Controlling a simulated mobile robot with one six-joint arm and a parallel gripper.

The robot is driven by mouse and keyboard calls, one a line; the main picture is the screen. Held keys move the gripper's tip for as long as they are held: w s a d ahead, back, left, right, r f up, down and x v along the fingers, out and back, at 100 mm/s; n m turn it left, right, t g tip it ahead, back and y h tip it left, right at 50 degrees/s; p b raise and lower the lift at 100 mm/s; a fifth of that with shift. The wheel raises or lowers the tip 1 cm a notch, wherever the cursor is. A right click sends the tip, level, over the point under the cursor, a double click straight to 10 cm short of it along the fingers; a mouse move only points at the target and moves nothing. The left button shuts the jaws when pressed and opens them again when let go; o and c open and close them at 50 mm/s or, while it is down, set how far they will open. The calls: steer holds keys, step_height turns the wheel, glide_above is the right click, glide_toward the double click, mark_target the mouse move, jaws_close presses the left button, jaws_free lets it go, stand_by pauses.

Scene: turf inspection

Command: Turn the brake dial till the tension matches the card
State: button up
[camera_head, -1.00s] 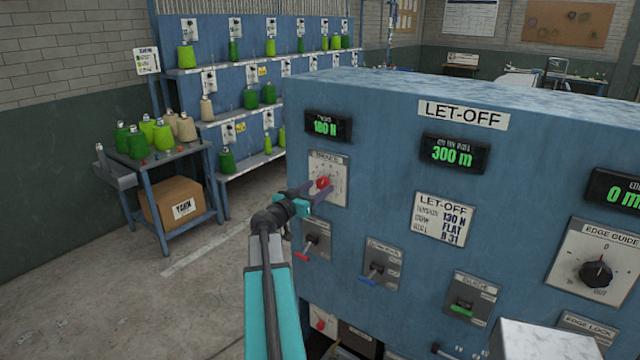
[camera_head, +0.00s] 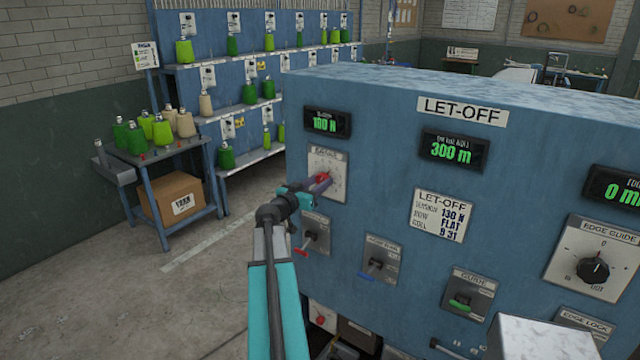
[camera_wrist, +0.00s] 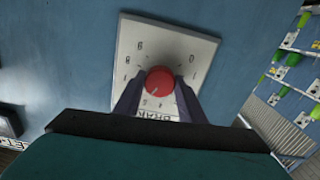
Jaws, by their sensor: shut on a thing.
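The brake dial is a red knob (camera_head: 324,178) on a pale square plate (camera_head: 327,160) at the left of the blue let-off panel. In the wrist view the knob (camera_wrist: 159,81) sits between both fingers. My gripper (camera_head: 319,184) is shut on it; its lower side is partly hidden by the fingers. The tension display (camera_head: 327,123) above glows green and reads in N, but its middle digit is too blurred to be sure of. The let-off card (camera_head: 440,216), right of the dial, gives tension 130 N.
Another display (camera_head: 453,149) reads 300 m. The edge guide dial (camera_head: 594,270) is at right. Open floor lies left of my arm.

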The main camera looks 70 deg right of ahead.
steer(key=shift+a+f+b, duration=0.1)
steer(key=shift+f+b, duration=0.1)
steer(key=shift+b, duration=0.25)
steer(key=shift+n+b, duration=0.5)
steer(key=shift+b, duration=0.05)
steer(key=shift+a+r+n+b, duration=0.1)
steer(key=shift+n+b, duration=4.2)
steer(key=shift+n, duration=3.4)
steer(key=o, duration=1)
steer(key=shift+o, duration=0.2)
steer(key=shift+r, duration=0.1)
